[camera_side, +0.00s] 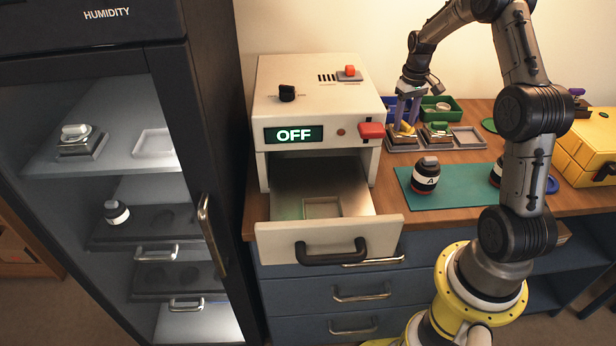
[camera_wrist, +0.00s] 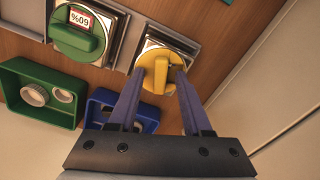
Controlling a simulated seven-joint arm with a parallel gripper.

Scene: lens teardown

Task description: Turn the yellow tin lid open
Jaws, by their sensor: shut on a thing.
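The yellow tin lid (camera_wrist: 155,75) is a round disc with a raised grip bar, on a square metal tin (camera_wrist: 168,48) in the wrist view. My gripper (camera_wrist: 160,74) has its two purple fingers on either side of the grip bar, shut on it. In the side view my gripper (camera_side: 405,122) reaches down onto the yellow lid (camera_side: 406,129), which is partly hidden by the fingers. The lid sits on its tin, and I cannot tell how far it is turned.
A green-lidded tin (camera_wrist: 80,38) marked 60% stands beside it. Green (camera_wrist: 42,92) and blue (camera_wrist: 112,108) trays are close by. The white box (camera_side: 318,92) reading OFF has its drawer (camera_side: 355,232) pulled out. A jar marked A (camera_side: 426,176) stands on the teal mat (camera_side: 455,198).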

